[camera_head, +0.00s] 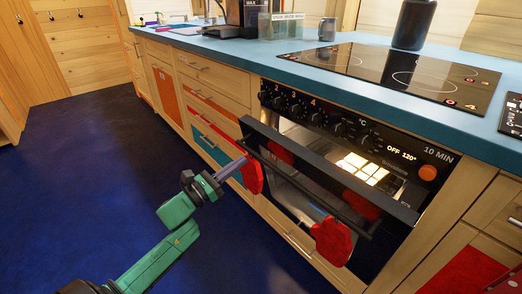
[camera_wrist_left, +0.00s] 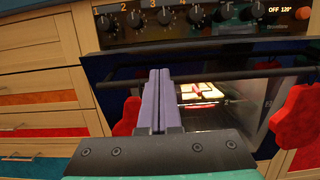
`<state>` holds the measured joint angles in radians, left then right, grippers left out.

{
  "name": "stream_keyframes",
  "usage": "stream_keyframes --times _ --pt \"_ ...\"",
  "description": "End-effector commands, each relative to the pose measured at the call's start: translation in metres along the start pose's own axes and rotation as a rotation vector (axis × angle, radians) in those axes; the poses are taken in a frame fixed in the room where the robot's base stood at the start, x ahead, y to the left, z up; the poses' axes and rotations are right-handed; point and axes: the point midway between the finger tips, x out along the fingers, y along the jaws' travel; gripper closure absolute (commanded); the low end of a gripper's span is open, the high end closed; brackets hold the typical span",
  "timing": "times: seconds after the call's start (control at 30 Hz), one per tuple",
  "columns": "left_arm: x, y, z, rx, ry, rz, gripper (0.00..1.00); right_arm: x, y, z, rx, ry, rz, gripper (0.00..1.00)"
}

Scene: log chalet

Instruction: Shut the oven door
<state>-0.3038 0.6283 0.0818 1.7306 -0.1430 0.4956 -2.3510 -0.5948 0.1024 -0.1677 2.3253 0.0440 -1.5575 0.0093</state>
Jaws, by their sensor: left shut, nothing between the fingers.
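The oven (camera_head: 345,130) is built into the wooden counter, its front panel lit. Its dark glass door (camera_head: 290,193) stands partly open, its top edge tilted out from the oven, with a lit interior behind. A dark handle bar (camera_wrist_left: 230,76) crosses the door. Red mitt-like pieces hang at the door's left (camera_head: 252,175) and right (camera_head: 332,240). My left gripper (camera_head: 240,162) is shut and empty, at the outer left side of the door beside the left red piece. Its purple fingers (camera_wrist_left: 159,75) overlap the bar in the wrist view; contact is unclear. My right gripper is not in view.
A blue countertop (camera_head: 235,50) holds a black cooktop (camera_head: 400,75), a dark bottle (camera_head: 413,22), a grey mug (camera_head: 327,30) and a clear box (camera_head: 281,26). Wooden drawers (camera_head: 213,83) stand left of the oven. The dark blue floor (camera_head: 90,150) is clear.

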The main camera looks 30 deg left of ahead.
Motion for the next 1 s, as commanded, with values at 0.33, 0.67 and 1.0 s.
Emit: stream_keyframes --times 0.33,0.67,1.0 --pt "0.075 0.000 0.000 0.001 -0.003 -0.003 1.00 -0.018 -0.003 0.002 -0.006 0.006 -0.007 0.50" --pt "0.097 -0.001 -0.001 0.001 0.001 -0.002 1.00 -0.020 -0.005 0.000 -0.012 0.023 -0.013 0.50" --pt "0.104 -0.001 0.004 0.002 0.022 -0.006 1.00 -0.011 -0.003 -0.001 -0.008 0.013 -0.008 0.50"
